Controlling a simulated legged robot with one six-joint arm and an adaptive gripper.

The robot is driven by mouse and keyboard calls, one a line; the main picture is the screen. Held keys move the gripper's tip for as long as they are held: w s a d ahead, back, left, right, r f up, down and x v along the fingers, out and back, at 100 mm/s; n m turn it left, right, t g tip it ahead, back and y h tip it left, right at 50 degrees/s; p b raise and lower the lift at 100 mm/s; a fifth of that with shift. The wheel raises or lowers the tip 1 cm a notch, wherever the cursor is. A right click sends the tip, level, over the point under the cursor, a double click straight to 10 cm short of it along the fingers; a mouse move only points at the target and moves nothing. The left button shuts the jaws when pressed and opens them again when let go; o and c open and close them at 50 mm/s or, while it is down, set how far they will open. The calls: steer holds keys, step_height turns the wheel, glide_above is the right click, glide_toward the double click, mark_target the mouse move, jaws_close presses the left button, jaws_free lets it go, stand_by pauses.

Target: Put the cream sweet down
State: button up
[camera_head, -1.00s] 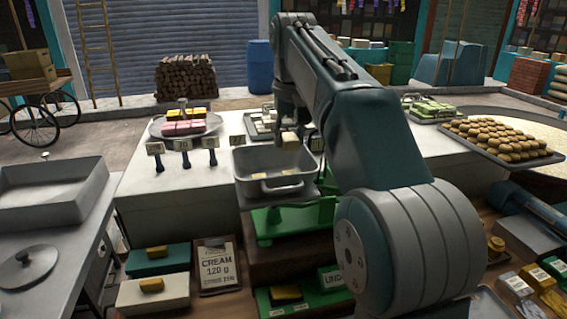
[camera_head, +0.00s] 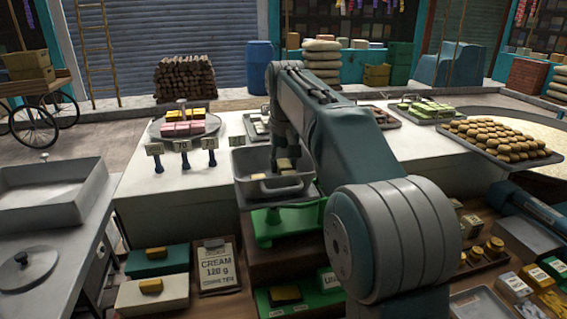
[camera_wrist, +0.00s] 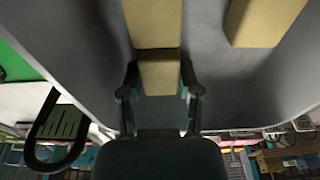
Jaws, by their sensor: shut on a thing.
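My gripper (camera_head: 281,155) is low inside the grey metal pan (camera_head: 250,193) on the green scale (camera_head: 280,226). It is shut on a cream sweet (camera_wrist: 159,80), a pale yellow block, which also shows between the fingers in the head view (camera_head: 285,163). In the wrist view the fingers (camera_wrist: 158,88) grip its two sides. Another cream sweet (camera_wrist: 152,22) lies directly beyond the held one, and a further one (camera_wrist: 264,18) lies to the right on the pan's grey floor. I cannot tell whether the held sweet touches the floor.
A "CREAM 120 g" sign (camera_head: 219,266) stands below at the left. A round tray of pink and yellow sweets (camera_head: 185,125) and small price tags are left of the pan. A tray of brown sweets (camera_head: 500,138) is at the right.

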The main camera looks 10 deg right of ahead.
mark_target(285, 166)
steer(key=o, duration=0.8)
steer(key=shift+c, duration=0.2)
step_height(285, 166, up, 12)
steer(key=s, duration=0.1)
steer(key=shift+s, duration=0.2)
